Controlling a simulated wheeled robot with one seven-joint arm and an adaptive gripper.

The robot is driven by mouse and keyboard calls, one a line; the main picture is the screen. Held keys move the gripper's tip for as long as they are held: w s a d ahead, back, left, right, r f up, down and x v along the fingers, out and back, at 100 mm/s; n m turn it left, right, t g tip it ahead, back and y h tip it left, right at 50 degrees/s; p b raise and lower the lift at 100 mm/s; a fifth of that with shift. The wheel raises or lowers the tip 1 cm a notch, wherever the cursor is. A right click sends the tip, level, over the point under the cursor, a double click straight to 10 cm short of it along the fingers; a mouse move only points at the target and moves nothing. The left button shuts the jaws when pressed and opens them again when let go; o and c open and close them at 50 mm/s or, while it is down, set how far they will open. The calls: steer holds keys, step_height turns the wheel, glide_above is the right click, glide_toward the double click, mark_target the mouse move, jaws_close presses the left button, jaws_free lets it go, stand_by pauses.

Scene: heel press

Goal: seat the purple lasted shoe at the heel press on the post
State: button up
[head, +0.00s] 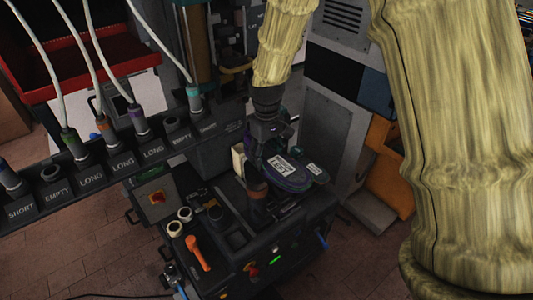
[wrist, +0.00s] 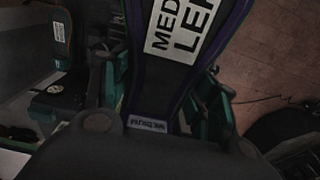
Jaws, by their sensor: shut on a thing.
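The purple lasted shoe (head: 287,178) is at the heel press (head: 275,215), its dark underside facing up with a white label and a purple edge. In the wrist view the shoe (wrist: 180,75) fills the upper middle, with a white label reading MED and LE, cut off by the frame, and a small MEDIUM tag. My gripper (head: 266,135) is shut on the shoe, at its end nearer the top of the head view. The post is hidden under the shoe, so I cannot tell whether the shoe touches it or sits fully down.
A grey cabinet (head: 325,110) and an orange unit (head: 388,150) stand behind at the right.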

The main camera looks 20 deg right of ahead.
steer(key=o, duration=1.3)
step_height(320, 180, up, 12)
steer(key=shift+f, duration=0.1)
